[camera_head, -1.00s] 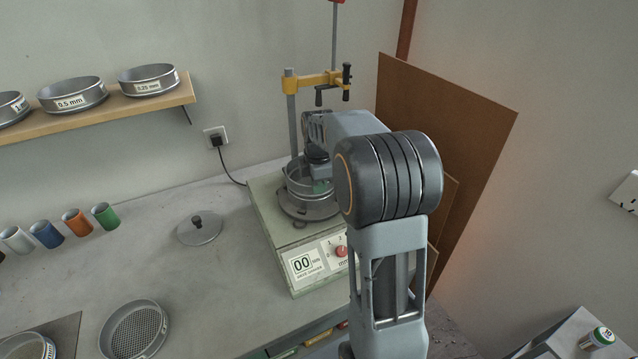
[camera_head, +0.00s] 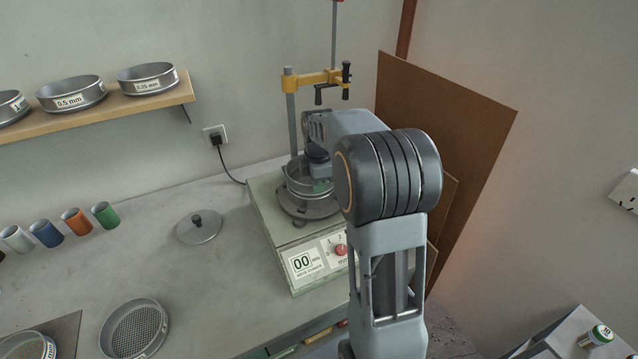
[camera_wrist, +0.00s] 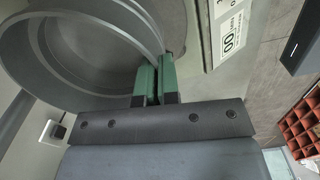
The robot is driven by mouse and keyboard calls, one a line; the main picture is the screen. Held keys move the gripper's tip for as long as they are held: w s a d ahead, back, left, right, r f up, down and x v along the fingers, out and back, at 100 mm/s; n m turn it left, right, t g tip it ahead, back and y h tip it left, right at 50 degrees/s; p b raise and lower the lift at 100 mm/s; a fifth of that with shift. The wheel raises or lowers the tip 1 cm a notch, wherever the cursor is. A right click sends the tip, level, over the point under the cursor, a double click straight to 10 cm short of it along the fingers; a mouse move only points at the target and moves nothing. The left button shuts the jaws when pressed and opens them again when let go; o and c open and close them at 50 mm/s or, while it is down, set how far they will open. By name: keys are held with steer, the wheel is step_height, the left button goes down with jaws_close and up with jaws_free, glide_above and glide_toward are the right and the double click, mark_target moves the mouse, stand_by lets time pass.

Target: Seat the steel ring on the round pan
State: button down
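The steel ring (camera_head: 296,181) is a grey, open, round band above the shaker's round plate in the head view. It fills the upper left of the wrist view (camera_wrist: 45,55). My gripper (camera_wrist: 156,82) has green finger pads, one on each side of the ring's wall, closed on it at the edge nearest the wrist. In the head view my arm hides part of the gripper and the ring's right side. The round pan is not clearly told apart from the ring and plate below it. I cannot tell whether the ring touches it.
The shaker (camera_head: 290,255) has a dial and display, with a yellow clamp (camera_head: 315,82) on posts above. A lid (camera_head: 199,228) and a mesh sieve (camera_head: 134,330) lie left on the bench. Brown boards (camera_head: 460,125) lean behind my arm.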

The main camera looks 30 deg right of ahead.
steer(key=shift+f, duration=0.5)
stand_by(0.4)
steer(key=c, duration=1.3)
jaws_free()
steer(key=shift+o, duration=0.2)
step_height(320, 180, up, 14)
steer(key=shift+f, duration=0.1)
